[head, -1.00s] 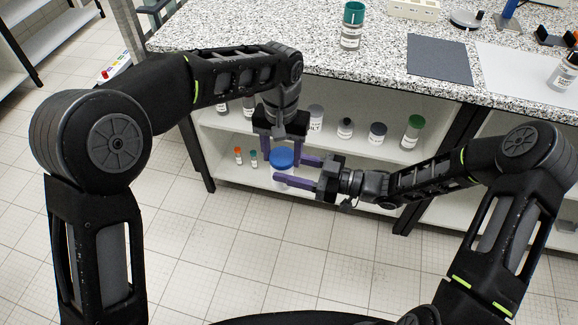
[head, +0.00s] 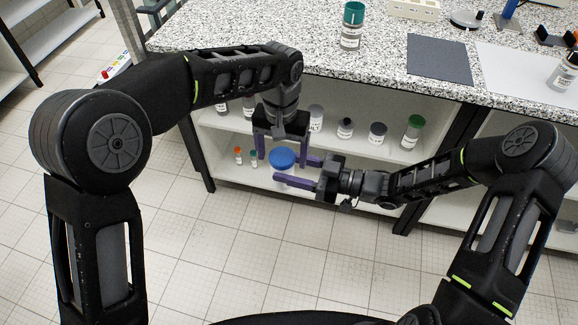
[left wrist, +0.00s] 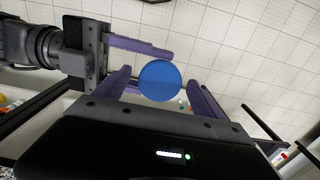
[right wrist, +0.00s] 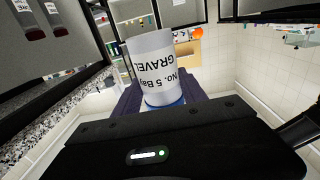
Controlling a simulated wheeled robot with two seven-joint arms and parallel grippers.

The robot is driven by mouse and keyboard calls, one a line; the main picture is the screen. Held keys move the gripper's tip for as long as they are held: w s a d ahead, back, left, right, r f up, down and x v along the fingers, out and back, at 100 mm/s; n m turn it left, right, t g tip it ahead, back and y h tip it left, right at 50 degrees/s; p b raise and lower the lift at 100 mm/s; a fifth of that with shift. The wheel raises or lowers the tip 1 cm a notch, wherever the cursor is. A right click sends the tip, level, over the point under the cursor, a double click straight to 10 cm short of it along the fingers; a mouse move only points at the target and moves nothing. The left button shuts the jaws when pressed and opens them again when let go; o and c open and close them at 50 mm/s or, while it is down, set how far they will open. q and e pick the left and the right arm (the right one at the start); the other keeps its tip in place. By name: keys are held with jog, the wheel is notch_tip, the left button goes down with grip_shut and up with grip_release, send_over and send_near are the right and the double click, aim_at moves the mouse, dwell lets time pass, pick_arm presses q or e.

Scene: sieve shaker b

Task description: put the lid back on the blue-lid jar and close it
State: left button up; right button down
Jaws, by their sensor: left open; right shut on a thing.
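The jar, a white container labelled "GRAVEL" (right wrist: 157,65), is held in my right gripper (head: 298,171) in front of the shelf unit. Its fingers are shut on the jar's sides, with the jar upside down in the right wrist view. The blue lid (head: 281,157) sits on top of the jar. It shows as a round blue disc in the left wrist view (left wrist: 160,81), and its edge shows in the right wrist view (right wrist: 163,106). My left gripper (head: 282,152) points down from above, open, with one finger on each side of the lid and visible gaps. Whether the lid is fully tight cannot be told.
Several jars, including a green-lid one (head: 412,132), stand on the shelf behind. Two small vials (head: 246,157) are left of the lid. A teal-lid jar (head: 351,27) and a dark mat (head: 438,59) are on the speckled counter above. The floor in front is clear.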

pick_arm(q)
notch_tip(320, 180, up, 8)
jog(key=shift+f, duration=0.25)
dwell(0.4)
